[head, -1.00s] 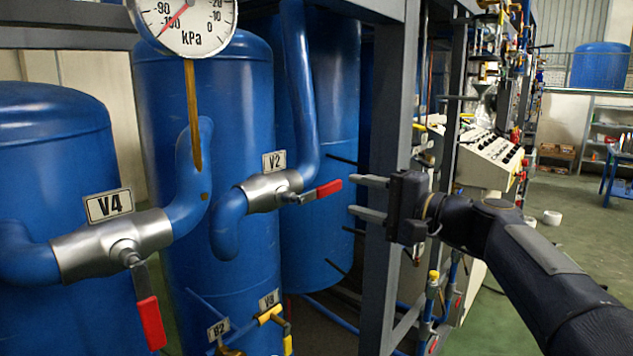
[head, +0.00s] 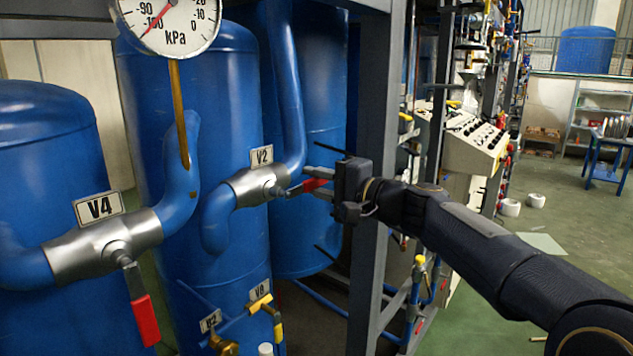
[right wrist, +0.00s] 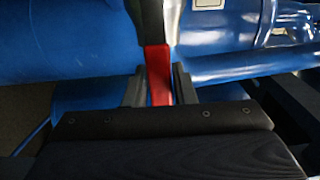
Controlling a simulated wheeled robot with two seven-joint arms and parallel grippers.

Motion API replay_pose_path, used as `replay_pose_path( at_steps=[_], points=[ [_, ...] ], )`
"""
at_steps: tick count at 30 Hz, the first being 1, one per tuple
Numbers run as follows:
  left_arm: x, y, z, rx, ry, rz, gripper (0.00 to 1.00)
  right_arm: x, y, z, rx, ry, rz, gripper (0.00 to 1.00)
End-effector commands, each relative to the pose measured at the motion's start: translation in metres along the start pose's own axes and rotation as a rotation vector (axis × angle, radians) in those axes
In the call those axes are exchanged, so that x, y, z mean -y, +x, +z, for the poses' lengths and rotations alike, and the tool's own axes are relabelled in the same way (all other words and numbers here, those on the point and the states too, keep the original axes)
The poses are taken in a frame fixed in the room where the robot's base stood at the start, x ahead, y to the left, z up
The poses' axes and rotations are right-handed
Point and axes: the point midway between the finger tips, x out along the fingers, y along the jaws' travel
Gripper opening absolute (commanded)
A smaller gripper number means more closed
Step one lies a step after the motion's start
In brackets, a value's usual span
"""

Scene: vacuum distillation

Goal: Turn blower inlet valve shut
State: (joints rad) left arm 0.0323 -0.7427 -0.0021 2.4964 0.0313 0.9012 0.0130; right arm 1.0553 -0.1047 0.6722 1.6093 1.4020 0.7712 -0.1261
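The V2 valve (head: 250,187) is a silver body on a blue pipe, with a V2 label (head: 262,155) above it. Its red-ended lever (head: 315,184) points right and slightly up. My right gripper (head: 309,180) reaches in from the right, with one finger above and one below the red end. In the right wrist view, the red lever end (right wrist: 158,75) lies between the two fingers, with gaps on both sides, so the gripper is open around it. The V4 valve (head: 105,245) at left has its red lever (head: 145,320) hanging down. My left gripper is not in view.
A grey upright post (head: 375,120) stands right beside my right gripper. A pressure gauge (head: 168,22) hangs at top left, its red needle near -100 kPa. Large blue tanks (head: 225,80) stand behind the valves. Smaller valves (head: 262,302) sit below. Open floor lies at right.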

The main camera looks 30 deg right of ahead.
Motion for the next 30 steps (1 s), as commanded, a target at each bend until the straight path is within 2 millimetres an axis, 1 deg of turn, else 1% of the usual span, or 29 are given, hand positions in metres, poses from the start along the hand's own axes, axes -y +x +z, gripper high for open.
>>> replay_pose_path(
  at_steps=[1, 5, 14, 19, 23, 30],
  points=[
    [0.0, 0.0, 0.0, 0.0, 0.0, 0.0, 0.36, 0.0, 0.0, 0.0, 0.0, 0.0, 0.0, 0.17],
    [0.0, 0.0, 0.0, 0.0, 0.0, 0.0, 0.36, 0.0, 0.0, 0.0, 0.0, 0.0, 0.0, 0.0],
    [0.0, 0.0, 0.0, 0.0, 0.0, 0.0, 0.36, -0.001, 0.0, 0.0, 0.001, 0.004, 0.001, 0.0],
    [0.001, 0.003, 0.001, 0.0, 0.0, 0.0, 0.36, -0.004, 0.0, 0.001, 0.003, 0.039, 0.001, 0.0],
    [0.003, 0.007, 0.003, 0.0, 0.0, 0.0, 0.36, -0.01, 0.0, 0.002, 0.004, 0.101, 0.001, 0.0],
    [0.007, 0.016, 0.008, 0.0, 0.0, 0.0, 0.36, -0.026, 0.001, 0.005, 0.005, 0.29, 0.001, 0.0]
  ],
)
